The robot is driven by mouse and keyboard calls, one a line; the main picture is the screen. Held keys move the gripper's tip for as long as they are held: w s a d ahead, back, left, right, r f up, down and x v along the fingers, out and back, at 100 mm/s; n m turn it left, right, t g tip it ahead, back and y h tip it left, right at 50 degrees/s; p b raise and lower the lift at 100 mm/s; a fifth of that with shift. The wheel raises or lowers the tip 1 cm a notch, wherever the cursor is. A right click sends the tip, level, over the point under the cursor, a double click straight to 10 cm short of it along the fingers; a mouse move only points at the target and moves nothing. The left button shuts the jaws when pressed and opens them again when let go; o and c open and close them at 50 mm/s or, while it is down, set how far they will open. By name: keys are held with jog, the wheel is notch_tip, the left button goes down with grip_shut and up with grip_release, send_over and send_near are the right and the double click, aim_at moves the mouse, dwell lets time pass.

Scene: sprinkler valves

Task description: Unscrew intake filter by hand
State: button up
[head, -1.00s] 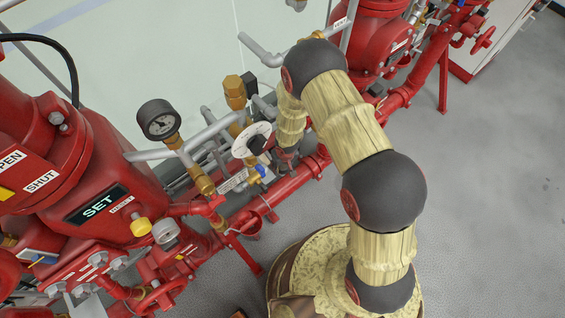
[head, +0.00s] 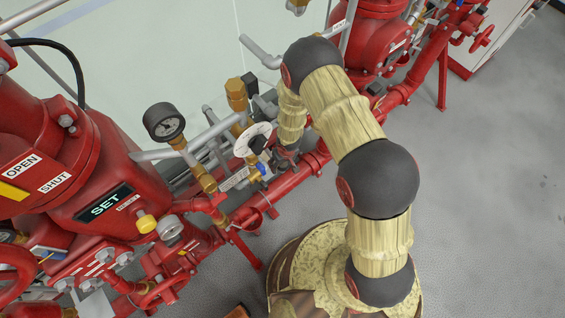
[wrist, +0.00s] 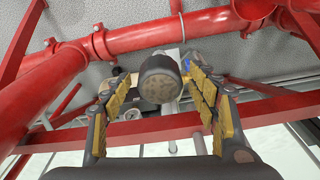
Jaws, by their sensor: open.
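A dark round cylinder with a brownish mottled end face, which looks like the intake filter (wrist: 158,80), is in the middle of the wrist view. My gripper (wrist: 162,92) is open, with one yellow-padded finger on each side of the cylinder. A gap shows on the left; the right finger looks closer, and I cannot tell whether it touches. In the head view my gripper (head: 284,158) is small and low among the pipes, below my wrist. The filter cannot be made out there.
Red pipes (wrist: 140,38) cross behind the cylinder and a red bar (wrist: 130,132) runs below it in the wrist view. In the head view a gauge (head: 164,122), a white round dial (head: 252,139) and a large red valve body (head: 110,190) stand left of my arm. Grey floor (head: 480,190) is clear at right.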

jog(key=shift+r, duration=0.1)
jog(key=shift+c, duration=0.4)
notch_tip(320, 180, up, 3)
jog(key=p, duration=0.3)
jog(key=shift+f, duration=0.2)
